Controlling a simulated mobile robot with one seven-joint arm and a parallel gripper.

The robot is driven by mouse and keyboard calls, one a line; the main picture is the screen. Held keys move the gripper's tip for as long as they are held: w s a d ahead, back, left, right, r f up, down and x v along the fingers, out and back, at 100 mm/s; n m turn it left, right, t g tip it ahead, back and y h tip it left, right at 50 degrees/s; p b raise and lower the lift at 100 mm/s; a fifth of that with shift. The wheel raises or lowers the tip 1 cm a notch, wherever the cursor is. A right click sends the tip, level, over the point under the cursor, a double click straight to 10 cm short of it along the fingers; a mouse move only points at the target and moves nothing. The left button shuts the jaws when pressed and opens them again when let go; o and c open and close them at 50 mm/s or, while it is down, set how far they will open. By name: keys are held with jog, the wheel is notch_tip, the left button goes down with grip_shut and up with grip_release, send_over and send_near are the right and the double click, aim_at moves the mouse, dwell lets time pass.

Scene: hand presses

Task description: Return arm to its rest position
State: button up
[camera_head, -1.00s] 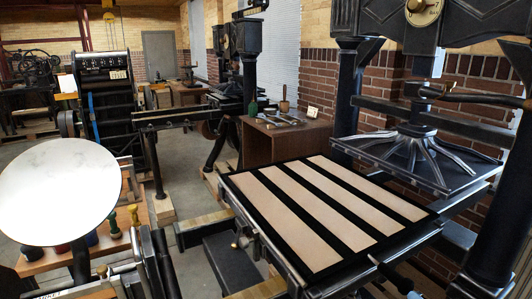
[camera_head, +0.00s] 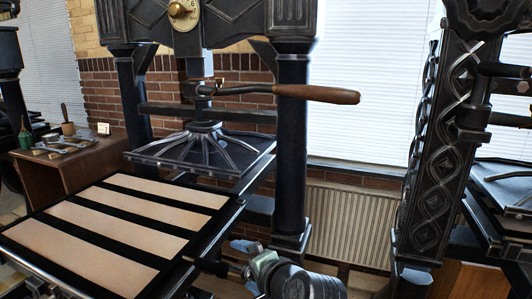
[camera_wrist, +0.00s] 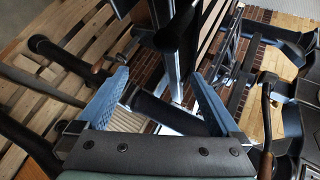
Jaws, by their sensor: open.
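My gripper (camera_wrist: 160,77) shows in the wrist view with its two blue fingers spread wide and nothing between them.
A second ornate press (camera_head: 435,150) stands at the right. A radiator (camera_head: 347,225) is on the wall between the presses. A wooden cabinet (camera_head: 85,165) with tools is at the left.

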jog(key=s+d+r+n+t+h+p, duration=0.1)
jog(key=s+r+t, duration=0.4)
jog(key=r, duration=1.1)
jog(key=s+d+r+n+t+h+p, duration=0.1)
jog(key=s+r+n+t+h+p, duration=0.2)
jog(key=r, duration=1.4)
jog(key=s+d+r+n+t+h+p, duration=0.2)
jog(key=s+r+n+t, duration=0.4)
jog(key=s+r, duration=0.8)
notch_tip(320, 180, up, 2)
jog(key=t+p, duration=0.1)
jog(key=t, duration=0.2)
jog(key=shift+r+n, duration=0.15)
jog(key=shift+n, duration=0.25)
